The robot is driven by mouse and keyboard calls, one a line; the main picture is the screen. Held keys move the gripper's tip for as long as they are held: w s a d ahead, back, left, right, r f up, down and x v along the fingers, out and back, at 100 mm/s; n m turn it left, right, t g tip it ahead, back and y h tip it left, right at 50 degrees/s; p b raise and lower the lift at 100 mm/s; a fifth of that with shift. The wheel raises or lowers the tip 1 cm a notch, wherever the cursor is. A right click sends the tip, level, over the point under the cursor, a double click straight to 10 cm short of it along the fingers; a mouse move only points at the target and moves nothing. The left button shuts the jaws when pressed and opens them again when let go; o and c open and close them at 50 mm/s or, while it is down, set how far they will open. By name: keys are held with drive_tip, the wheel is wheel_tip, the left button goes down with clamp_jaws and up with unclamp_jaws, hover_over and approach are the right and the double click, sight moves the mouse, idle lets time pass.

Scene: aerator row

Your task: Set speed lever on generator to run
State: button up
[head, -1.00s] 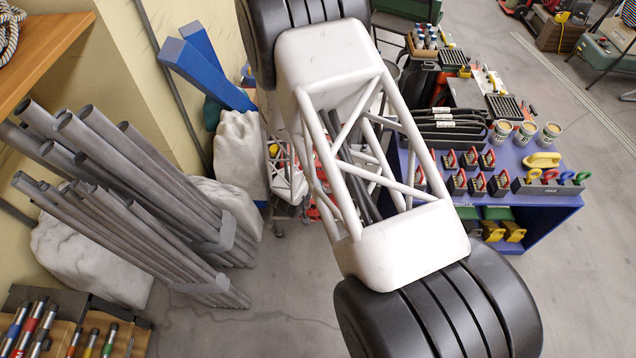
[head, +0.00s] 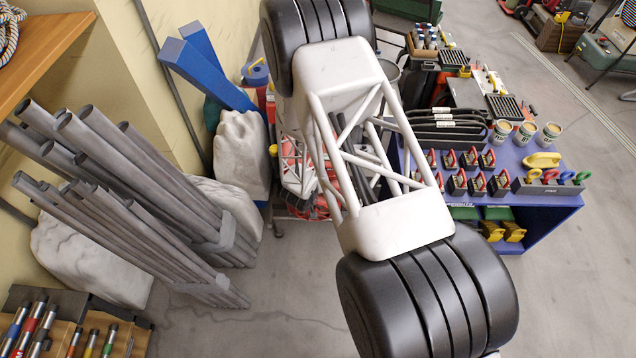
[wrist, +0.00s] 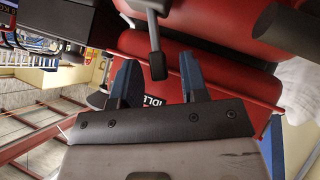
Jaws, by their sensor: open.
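In the wrist view the red generator (wrist: 220,75) fills the upper middle and right. Its speed lever (wrist: 154,28) is a grey rod ending in a dark knob (wrist: 158,67). My gripper (wrist: 157,78) is open, with one dark blue finger on each side of the knob in the picture. Gaps show between knob and fingers, and I see no contact. Part of a label reading "IDLE" shows on the red panel below the knob, partly covered by my gripper. In the head view my arm hides my gripper and the lever.
In the head view a blue bench (head: 545,212) with clamps and cups stands to the right of my arm. Grey pipes (head: 130,190) lean on the left. Blue beams (head: 205,75) lean on the wall. Bare floor (head: 270,310) shows in front.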

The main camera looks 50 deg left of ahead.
clamp_jaws()
drive_tip(key=shift+w+d+r+g, duration=0.1)
drive_tip(key=shift+d+g, duration=0.05)
drive_tip(key=shift+g, duration=0.15)
idle(0.4)
drive_tip(key=shift+w+d+r+m+g+y, duration=0.25)
drive_tip(key=shift+w+d+m+g+y, duration=0.15)
drive_tip(key=shift+w+m+g+y, duration=0.15)
drive_tip(key=shift+w+d+m+g+y, duration=0.4)
drive_tip(key=shift+d+m+g+y, duration=0.1)
drive_tip(key=shift+g+y, duration=0.15)
drive_tip(key=shift+w+d+f+m+g+y, duration=0.2)
drive_tip(key=shift+w+d+m+g+y, duration=0.5)
drive_tip(key=shift+y, duration=0.2)
drive_tip(key=shift+w+d+f+m+g+y, duration=0.15)
drive_tip(key=shift+w+d+m+g+y, duration=0.4)
drive_tip(key=shift+g+y, duration=0.3)
drive_tip(key=shift+w, duration=0.1)
